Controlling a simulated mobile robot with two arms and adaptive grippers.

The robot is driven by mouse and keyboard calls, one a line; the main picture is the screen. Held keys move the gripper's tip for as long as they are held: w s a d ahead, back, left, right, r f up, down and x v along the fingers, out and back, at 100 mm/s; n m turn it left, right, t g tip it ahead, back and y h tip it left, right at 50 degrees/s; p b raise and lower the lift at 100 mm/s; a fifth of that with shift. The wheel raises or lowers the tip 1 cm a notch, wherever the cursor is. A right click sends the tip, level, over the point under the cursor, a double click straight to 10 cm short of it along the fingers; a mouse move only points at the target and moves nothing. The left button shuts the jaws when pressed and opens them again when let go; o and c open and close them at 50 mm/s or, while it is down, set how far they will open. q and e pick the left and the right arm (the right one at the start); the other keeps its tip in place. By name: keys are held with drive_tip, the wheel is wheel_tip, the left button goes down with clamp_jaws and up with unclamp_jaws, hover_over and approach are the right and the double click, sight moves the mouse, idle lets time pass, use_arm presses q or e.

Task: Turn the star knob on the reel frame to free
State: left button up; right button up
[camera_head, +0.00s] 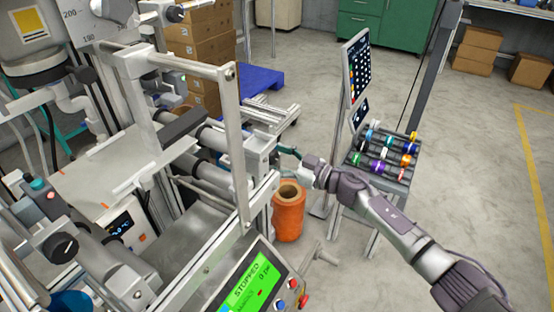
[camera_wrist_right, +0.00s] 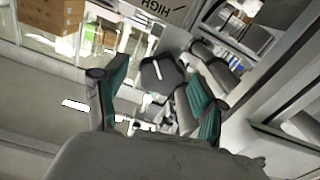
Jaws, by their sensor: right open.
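My right gripper (camera_head: 290,152) reaches in from the right to the side of the reel frame (camera_head: 258,142). In the right wrist view its two teal-padded fingers stand wide apart, and the space between the fingertips (camera_wrist_right: 160,92) holds nothing. A dark knob with a white line on it (camera_wrist_right: 161,76) shows beyond and between the fingers, apart from them as far as I can see. It looks like the star knob; the white line is tilted slightly from upright. In the head view I cannot make the knob out. My left gripper is not in view.
An orange roll (camera_head: 289,215) stands on the floor below my right gripper. A tilted rack of coloured spools (camera_head: 380,158) stands to the right, beside an upright panel (camera_head: 355,68). The control panel (camera_head: 250,284) reads STOPPED.

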drive_tip(key=c, duration=1.2)
drive_tip(key=shift+o, duration=0.2)
drive_tip(key=shift+n, duration=0.3)
drive_tip(key=shift+n+p, duration=0.35)
drive_tip(key=shift+n, duration=1.25)
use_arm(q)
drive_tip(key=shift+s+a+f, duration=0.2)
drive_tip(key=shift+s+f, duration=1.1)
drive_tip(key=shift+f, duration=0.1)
use_arm(e)
drive_tip(key=shift+s+n, duration=0.1)
drive_tip(key=shift+n, duration=1.4)
